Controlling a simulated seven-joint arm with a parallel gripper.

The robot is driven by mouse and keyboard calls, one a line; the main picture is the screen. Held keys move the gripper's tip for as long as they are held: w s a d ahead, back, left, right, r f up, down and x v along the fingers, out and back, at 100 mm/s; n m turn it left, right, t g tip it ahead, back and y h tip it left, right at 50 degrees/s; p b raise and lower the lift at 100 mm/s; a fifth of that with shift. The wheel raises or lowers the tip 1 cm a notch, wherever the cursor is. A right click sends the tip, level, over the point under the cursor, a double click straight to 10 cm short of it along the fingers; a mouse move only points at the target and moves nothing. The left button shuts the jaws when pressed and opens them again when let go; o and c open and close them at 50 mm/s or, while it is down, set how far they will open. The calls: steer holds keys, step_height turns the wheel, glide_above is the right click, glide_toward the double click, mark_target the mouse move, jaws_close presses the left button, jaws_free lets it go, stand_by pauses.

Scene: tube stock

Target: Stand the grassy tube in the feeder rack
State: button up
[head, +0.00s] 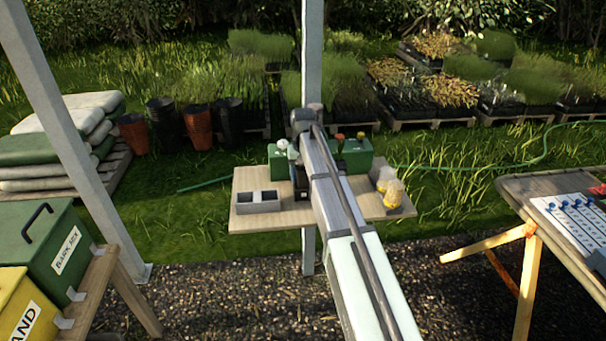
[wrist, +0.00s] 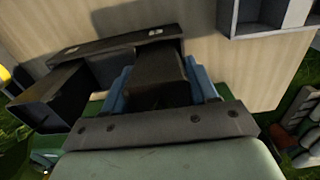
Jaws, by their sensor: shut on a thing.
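My gripper (wrist: 160,88) is over the wooden table, with its blue fingers shut on a dark, square-sided tube (wrist: 152,68). No grass shows on this tube, so I cannot tell if it is the grassy one. In the head view my arm hides most of the gripper, and a black shape (head: 300,184) shows beside it. A grey open-topped block with two compartments (head: 258,201) stands at the table's left; a grey compartmented edge also shows in the wrist view (wrist: 262,30). I cannot tell which object is the feeder rack. Dark box-like parts (wrist: 58,92) lie beside the held tube.
Yellow-and-white containers (head: 394,194) stand near the right edge. A grey post rises behind the table. Another table (head: 520,186) stands right, with bins at left.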

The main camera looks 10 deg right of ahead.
steer(key=o, duration=1.2)
step_height(320, 180, up, 14)
steer(key=shift+f, duration=0.15)
